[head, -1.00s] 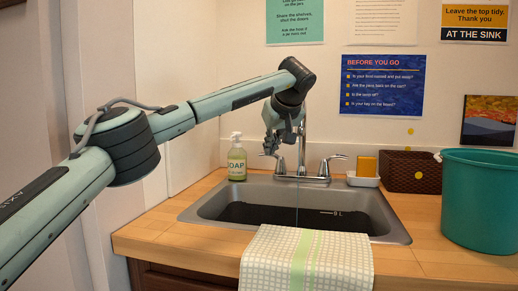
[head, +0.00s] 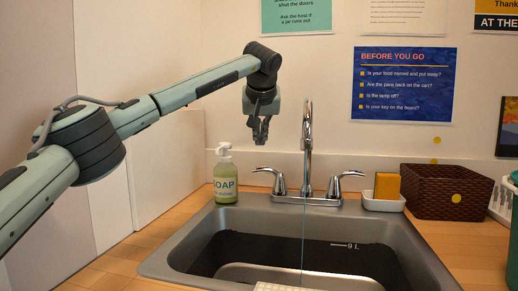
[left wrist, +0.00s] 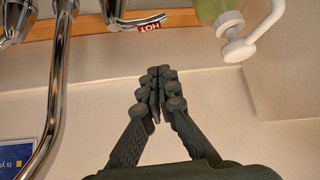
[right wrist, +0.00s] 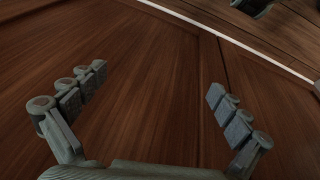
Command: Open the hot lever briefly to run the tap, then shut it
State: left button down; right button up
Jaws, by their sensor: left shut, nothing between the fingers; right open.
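The chrome tap (head: 308,150) stands behind the sink (head: 160,262). A thin bluish stream of water (head: 303,232) runs down from its spout. The hot lever (head: 268,175) is on the tap's left side and points left. In the left wrist view the hot lever (left wrist: 138,22) carries a red HOT label. The other lever (head: 348,178) points right. My left gripper (head: 261,138) is shut and empty, above and apart from the hot lever near the wall; it also shows in the left wrist view (left wrist: 160,75). My right gripper (right wrist: 150,90) is open and empty before brown wood panels.
A soap bottle (head: 224,176) stands left of the hot lever, close to it. A sponge (head: 387,186) in a white dish and a brown woven basket (head: 430,205) stand to the right. A teal bucket (head: 513,245) is at the right edge. A checked towel (head: 280,288) shows at the bottom.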

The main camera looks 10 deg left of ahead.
pick_arm(q)
jog(key=p+x, duration=0.1)
jog(key=x, duration=0.8)
jog(key=s, duration=0.2)
jog(key=s+f, duration=0.1)
jog(key=s, duration=0.1)
jog(key=shift+d+b, duration=0.4)
pick_arm(e)
jog(key=shift+s+d+f, duration=0.1)
jog(key=shift+s+f, duration=0.5)
jog(key=shift+w+r, duration=0.1)
jog(key=shift+w, duration=0.05)
